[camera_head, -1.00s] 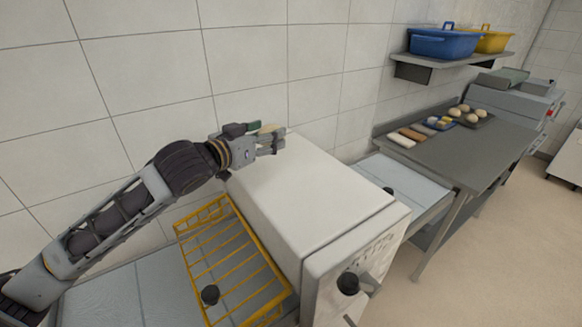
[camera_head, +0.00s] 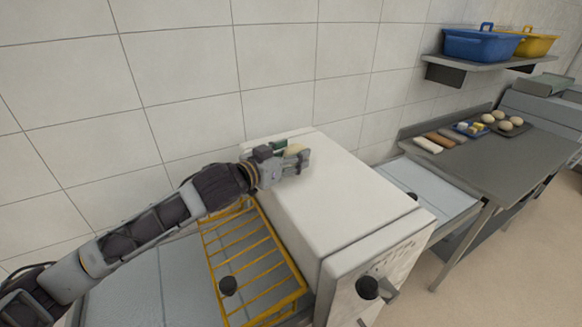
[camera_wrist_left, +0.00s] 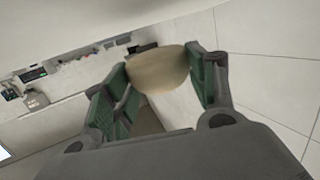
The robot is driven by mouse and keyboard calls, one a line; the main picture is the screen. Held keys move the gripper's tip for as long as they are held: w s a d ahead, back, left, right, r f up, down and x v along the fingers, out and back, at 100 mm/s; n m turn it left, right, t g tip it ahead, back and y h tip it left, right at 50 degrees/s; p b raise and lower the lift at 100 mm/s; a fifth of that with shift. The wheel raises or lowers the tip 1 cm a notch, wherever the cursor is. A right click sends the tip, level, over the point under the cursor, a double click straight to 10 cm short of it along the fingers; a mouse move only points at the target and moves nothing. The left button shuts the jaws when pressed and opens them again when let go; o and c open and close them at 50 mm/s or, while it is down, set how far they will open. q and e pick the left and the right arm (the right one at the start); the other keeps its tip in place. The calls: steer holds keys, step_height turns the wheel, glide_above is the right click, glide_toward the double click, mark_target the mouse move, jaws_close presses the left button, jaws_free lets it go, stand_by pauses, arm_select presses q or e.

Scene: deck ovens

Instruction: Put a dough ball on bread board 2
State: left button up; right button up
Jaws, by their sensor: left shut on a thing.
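My left gripper (camera_head: 296,161) is shut on a pale dough ball (camera_head: 295,149) above the white machine. In the left wrist view the dough ball (camera_wrist_left: 158,70) sits between the green-padded fingers of the left gripper (camera_wrist_left: 155,80). Several more dough balls (camera_head: 505,125) lie on a dark tray on the steel table at the right. I cannot pick out a board marked bread board 2. My right gripper is not in view.
A white boxy machine (camera_head: 345,205) with a black knob (camera_head: 367,287) stands under my left arm. A yellow wire rack (camera_head: 240,255) is left of it. Blue (camera_head: 482,45) and yellow (camera_head: 537,42) tubs sit on a wall shelf.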

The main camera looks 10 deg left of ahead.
mark_target(291, 177)
arm_select(q)
steer(key=shift+f, duration=1.85)
steer(key=shift+f, duration=0.1)
steer(key=o, duration=0.9)
steer(key=shift+o, duration=0.2)
